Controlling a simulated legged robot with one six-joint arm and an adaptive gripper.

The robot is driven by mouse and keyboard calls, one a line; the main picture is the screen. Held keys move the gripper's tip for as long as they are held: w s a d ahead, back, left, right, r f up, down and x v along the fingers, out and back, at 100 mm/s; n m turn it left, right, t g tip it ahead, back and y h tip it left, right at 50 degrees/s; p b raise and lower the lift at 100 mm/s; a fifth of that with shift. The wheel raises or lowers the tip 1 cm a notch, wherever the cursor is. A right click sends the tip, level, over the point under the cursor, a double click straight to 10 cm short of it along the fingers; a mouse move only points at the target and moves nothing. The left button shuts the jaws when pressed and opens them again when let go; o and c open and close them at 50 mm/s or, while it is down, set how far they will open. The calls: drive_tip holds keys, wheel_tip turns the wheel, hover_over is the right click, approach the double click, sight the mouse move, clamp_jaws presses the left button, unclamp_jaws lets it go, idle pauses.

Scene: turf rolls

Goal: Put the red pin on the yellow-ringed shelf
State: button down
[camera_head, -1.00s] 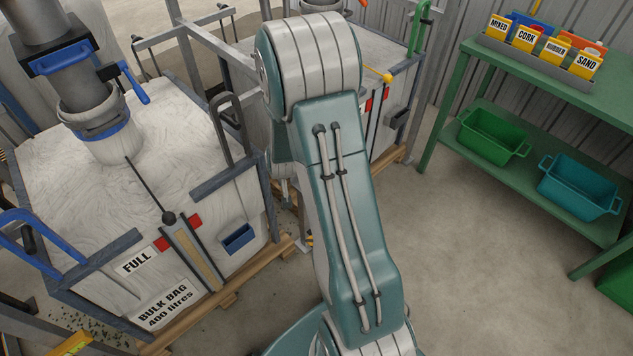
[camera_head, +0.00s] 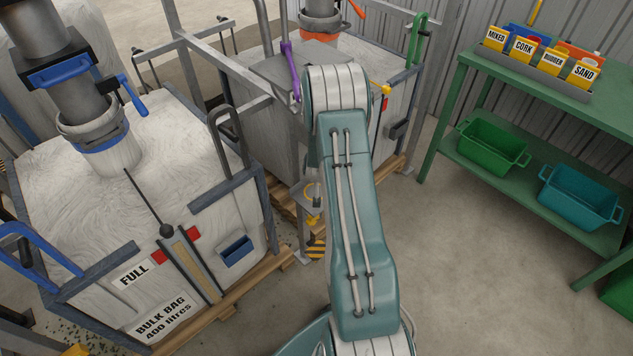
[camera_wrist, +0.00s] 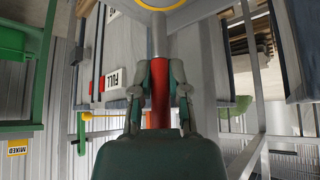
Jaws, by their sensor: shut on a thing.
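My gripper (camera_wrist: 158,92) is shut on the red pin (camera_wrist: 160,95) in the wrist view. Its two fingers clasp the red grip from both sides, and a bare metal shaft points from it toward the top of the picture. A grey shelf with a yellow ring (camera_wrist: 187,15) lies beyond the shaft's end, cut by the top edge. Whether the shaft touches it cannot be told. In the head view, a small yellow-ringed shelf (camera_head: 312,188) shows left of my arm, on the frame between the bulk bags. My arm hides most of the gripper and pin there.
A full bulk bag (camera_head: 110,190) in a metal frame stands at left, and a second bag (camera_head: 268,140) stands behind my arm. A purple handle (camera_head: 290,68) rises there. A green bench (camera_head: 455,110) with bins is at right. Open floor lies between.

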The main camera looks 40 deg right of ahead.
drive_tip(key=x, duration=0.4)
drive_tip(key=shift+w+d+r, duration=0.1)
drive_tip(key=shift+d+r, duration=0.05)
drive_tip(key=shift+f, duration=1.55)
drive_tip(key=c, duration=0.6)
unclamp_jaws()
drive_tip(key=shift+f, duration=0.1)
drive_tip(key=shift+c, duration=0.2)
